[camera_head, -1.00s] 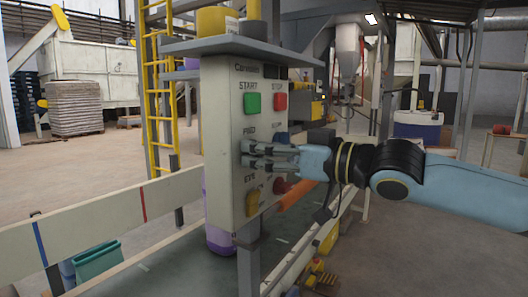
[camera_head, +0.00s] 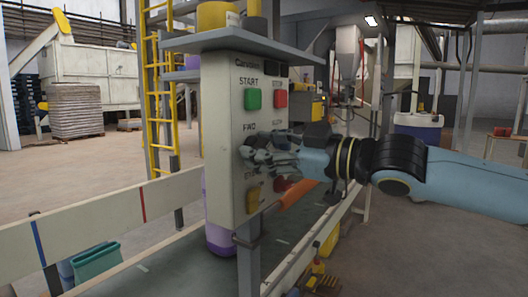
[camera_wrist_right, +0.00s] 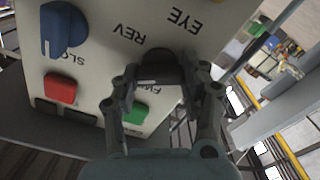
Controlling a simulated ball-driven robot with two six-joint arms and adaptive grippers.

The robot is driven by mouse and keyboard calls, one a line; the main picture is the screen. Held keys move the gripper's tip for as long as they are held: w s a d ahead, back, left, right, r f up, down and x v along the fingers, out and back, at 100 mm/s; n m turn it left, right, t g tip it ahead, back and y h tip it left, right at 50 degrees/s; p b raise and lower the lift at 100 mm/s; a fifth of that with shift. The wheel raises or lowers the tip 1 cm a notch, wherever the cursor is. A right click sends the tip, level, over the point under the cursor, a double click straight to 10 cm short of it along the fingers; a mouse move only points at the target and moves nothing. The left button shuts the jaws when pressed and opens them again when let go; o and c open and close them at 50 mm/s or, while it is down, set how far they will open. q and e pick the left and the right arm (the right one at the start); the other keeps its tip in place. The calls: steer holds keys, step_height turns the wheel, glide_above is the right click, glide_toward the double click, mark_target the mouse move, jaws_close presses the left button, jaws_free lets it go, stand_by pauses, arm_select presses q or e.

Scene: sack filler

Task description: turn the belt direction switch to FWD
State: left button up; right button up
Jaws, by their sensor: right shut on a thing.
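The pale control panel (camera_head: 222,140) stands upright with labelled buttons and switches. The belt direction switch is a dark round knob (camera_wrist_right: 160,66) between the REV label (camera_wrist_right: 130,32) and the partly covered FWD label in the right wrist view, which shows the panel upside down. My right gripper (camera_head: 250,152) is at the panel face below FWD in the head view. In the wrist view its two fingers (camera_wrist_right: 164,84) are shut on the knob, one on each side. The fingers hide part of the knob, so its pointing direction is unclear. My left gripper is not in view.
The green START button (camera_head: 252,99) and a red button (camera_head: 280,99) are above my gripper. A blue knob (camera_wrist_right: 62,28) is close by in the wrist view. A grey shelf (camera_head: 235,43) overhangs the panel. A belt with a pale side rail (camera_head: 110,215) runs below.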

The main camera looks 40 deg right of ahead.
steer(key=n+b, duration=0.1)
steer(key=n, duration=0.5)
steer(key=shift+f+b, duration=0.2)
steer(key=shift+b, duration=0.2)
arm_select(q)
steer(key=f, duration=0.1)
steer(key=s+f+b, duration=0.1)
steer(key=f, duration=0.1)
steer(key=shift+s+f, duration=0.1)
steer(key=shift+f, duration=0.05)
arm_select(e)
steer(key=n, duration=0.6)
steer(key=o, duration=1.2)
steer(key=shift+r, duration=0.1)
